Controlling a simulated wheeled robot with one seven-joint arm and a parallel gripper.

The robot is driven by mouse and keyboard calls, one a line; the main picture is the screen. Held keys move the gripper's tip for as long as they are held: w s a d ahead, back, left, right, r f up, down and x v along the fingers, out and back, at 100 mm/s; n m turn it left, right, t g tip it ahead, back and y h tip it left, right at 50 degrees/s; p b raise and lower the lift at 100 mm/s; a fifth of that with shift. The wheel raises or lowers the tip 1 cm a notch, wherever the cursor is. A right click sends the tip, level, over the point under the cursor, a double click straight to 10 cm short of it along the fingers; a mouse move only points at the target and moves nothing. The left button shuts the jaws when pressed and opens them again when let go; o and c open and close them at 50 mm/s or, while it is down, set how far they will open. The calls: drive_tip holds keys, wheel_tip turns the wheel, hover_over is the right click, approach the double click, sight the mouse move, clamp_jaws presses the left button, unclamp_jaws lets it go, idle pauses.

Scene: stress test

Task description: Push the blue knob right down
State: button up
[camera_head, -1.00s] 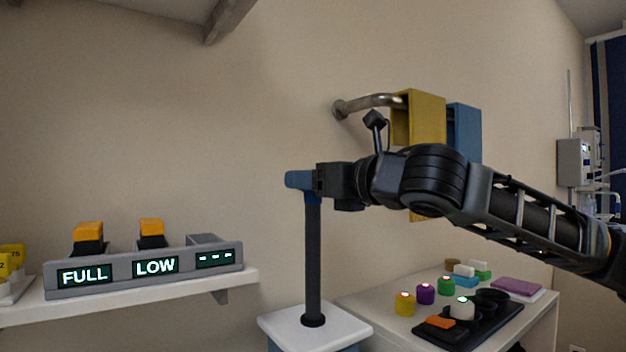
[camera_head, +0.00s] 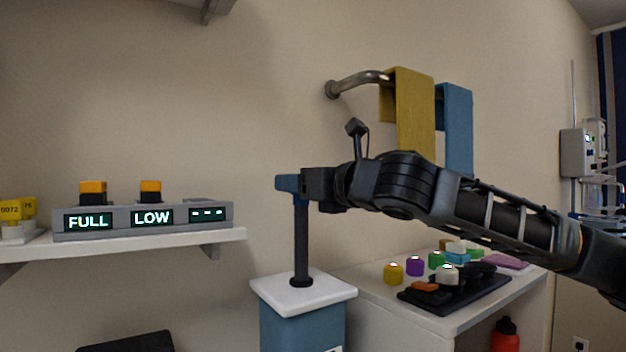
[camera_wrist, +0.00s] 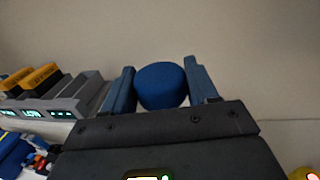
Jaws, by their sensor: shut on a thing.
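The blue knob (camera_wrist: 161,84) is a round dark-blue cap, seen in the wrist view between my two blue fingers. In the head view it is mostly hidden behind the fingers. It tops a dark upright rod (camera_head: 302,243) that enters a black collar on the white top (camera_head: 328,291) of a blue box (camera_head: 290,328). A clear length of rod shows between knob and collar. My gripper (camera_head: 285,183) is shut on the knob from the right side, level with it.
A shelf (camera_head: 130,243) at left bears a grey panel (camera_head: 145,218) reading FULL, LOW and dashes, with orange-topped blocks. A table (camera_head: 440,322) at right holds coloured pieces and a black tray (camera_head: 475,289). A yellow cloth (camera_head: 412,105) and a blue one hang from a wall bar.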

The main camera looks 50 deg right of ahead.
wheel_tip(320, 180, down, 9)
drive_tip(key=b, duration=0.6)
drive_tip(key=shift+r, duration=0.1)
drive_tip(key=o, duration=1.4)
drive_tip(key=shift+s, duration=0.1)
drive_tip(key=shift+s+a, duration=0.15)
drive_tip(key=shift+s, duration=1.1)
drive_tip(key=shift+s+a, duration=0.2)
drive_tip(key=shift+s, duration=1.1)
drive_tip(key=shift+s+a, duration=0.15)
drive_tip(key=shift+s, duration=1.1)
